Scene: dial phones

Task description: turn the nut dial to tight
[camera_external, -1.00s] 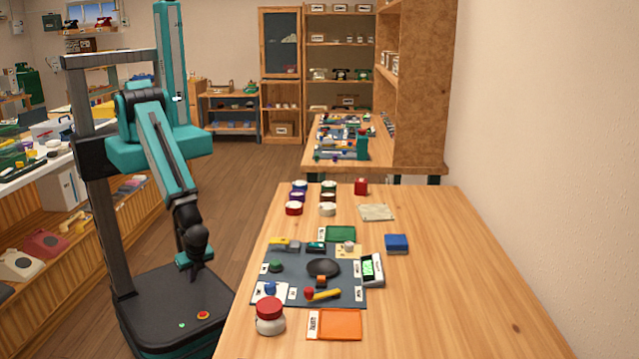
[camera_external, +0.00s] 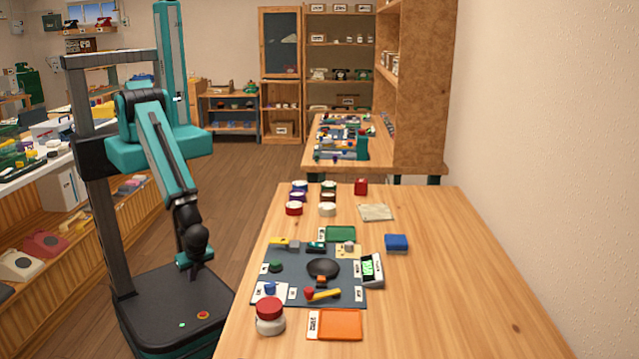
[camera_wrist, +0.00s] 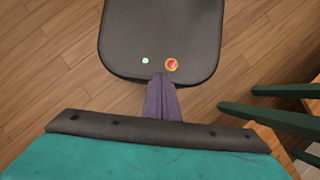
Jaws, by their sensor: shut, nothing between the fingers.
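My gripper (camera_external: 196,266) hangs low over my own base, left of the wooden table and well apart from the things on it. In the wrist view its fingers (camera_wrist: 163,84) are together and empty. A dark blue-grey mat (camera_external: 300,298) on the table holds several small parts: a green knob (camera_external: 276,267), a blue knob (camera_external: 270,288), a round black dish (camera_external: 323,268) and a grey piece on a yellowish card (camera_external: 348,249). White labels stand around the mat, too small to read. I cannot tell which part is the nut dial or where it points.
An orange tray (camera_external: 340,325) and a red-lidded jar (camera_external: 270,316) stand at the table's near end. A green tray (camera_external: 340,233), a blue block (camera_external: 396,242) and several small round tins (camera_external: 327,209) stand farther back. The table's right side (camera_external: 460,290) is clear.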

